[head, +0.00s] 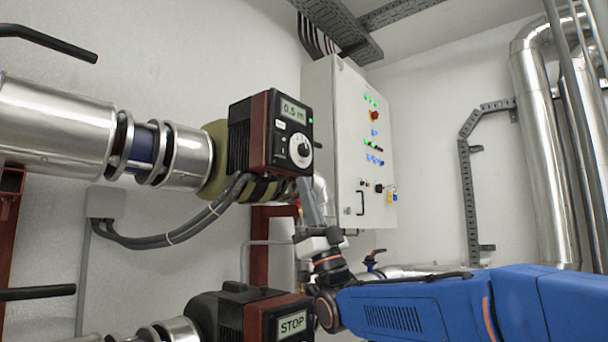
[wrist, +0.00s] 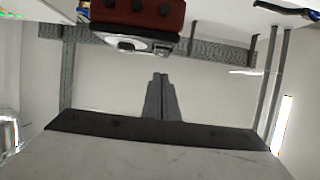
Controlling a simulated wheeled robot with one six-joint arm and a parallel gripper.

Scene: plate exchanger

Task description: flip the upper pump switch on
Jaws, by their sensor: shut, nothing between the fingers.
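The upper pump (head: 270,135) is a dark-red and black box on the upper silver pipe. Its front has a lit display (head: 293,111) that seems to read 0.5 m and a white round dial switch (head: 300,150) with a dark centre. In the wrist view the pump's red housing (wrist: 140,12) is at the top, with the white dial (wrist: 128,44) seen edge-on below it. My gripper (head: 305,183) is just below the pump's lower right corner, fingers pointing up. In the wrist view my gripper (wrist: 160,77) is shut and empty, with a visible gap to the dial.
The lower pump (head: 250,315) shows STOP on its display (head: 292,324). A white control cabinet (head: 335,150) with lights and knobs stands behind to the right. Grey cables (head: 190,230) hang left of the upper pump. Silver pipes (head: 545,150) run up at the far right.

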